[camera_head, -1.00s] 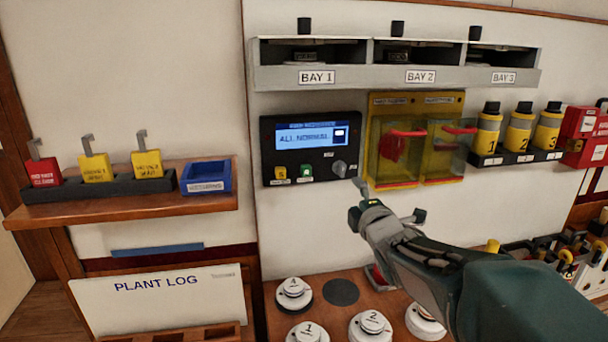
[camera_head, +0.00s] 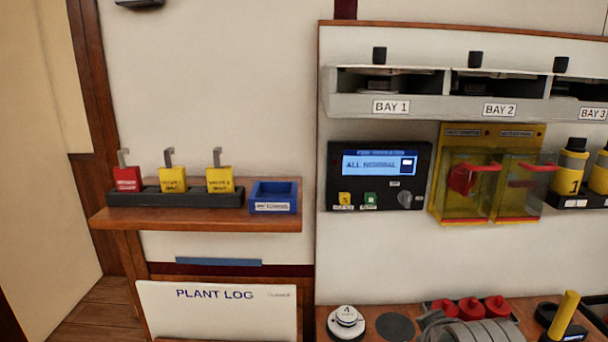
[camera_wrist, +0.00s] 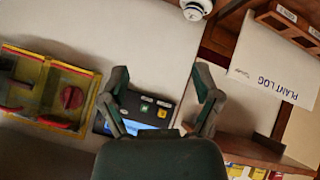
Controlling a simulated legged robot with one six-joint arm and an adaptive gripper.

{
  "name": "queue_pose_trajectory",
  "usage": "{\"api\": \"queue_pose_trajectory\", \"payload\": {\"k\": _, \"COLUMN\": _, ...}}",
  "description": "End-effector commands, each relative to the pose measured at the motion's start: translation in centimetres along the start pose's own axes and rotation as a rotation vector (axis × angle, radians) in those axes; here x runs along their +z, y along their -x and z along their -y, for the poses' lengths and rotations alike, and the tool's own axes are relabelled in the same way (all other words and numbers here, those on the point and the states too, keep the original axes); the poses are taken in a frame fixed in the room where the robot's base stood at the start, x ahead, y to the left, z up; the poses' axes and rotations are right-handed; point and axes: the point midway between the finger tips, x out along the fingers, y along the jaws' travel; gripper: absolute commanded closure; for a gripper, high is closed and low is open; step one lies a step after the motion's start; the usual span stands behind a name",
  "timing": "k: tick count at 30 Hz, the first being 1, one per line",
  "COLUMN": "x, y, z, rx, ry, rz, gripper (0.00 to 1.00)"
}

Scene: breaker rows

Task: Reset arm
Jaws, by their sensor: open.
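My gripper (camera_wrist: 162,82) shows in the wrist view with its two dark fingers spread apart and nothing between the tips. Beyond the fingers is the wall's control panel (camera_wrist: 160,112), seen turned over, with a lit blue screen. In the head view the same control panel (camera_head: 378,176) reads "ALL NORMAL" and has a yellow button, a green button and a grey knob. Only a grey part of my arm shows at the bottom edge of the head view; the fingers cannot be made out there.
A wooden shelf (camera_head: 270,225) holds a red tag and two yellow tags in a black rack (camera_head: 150,199), and a blue tray (camera_head: 273,205). Yellow-framed clear covers (camera_head: 490,190) are right of the panel. A white round detector (camera_head: 346,322) sits on the lower counter.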

Motion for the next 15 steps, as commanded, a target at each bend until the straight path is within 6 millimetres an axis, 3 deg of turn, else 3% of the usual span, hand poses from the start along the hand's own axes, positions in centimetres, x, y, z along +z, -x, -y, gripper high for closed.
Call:
{"api": "queue_pose_trajectory", "payload": {"k": 9, "x": 6.1, "y": 4.0, "z": 5.1, "rx": -0.141, "ry": -0.315, "rz": 0.227, "gripper": 0.19}}
{"api": "queue_pose_trajectory", "payload": {"k": 15, "x": 7.5, "y": 4.9, "z": 6.2, "rx": -0.167, "ry": -0.383, "rz": 0.289, "gripper": 0.19}}
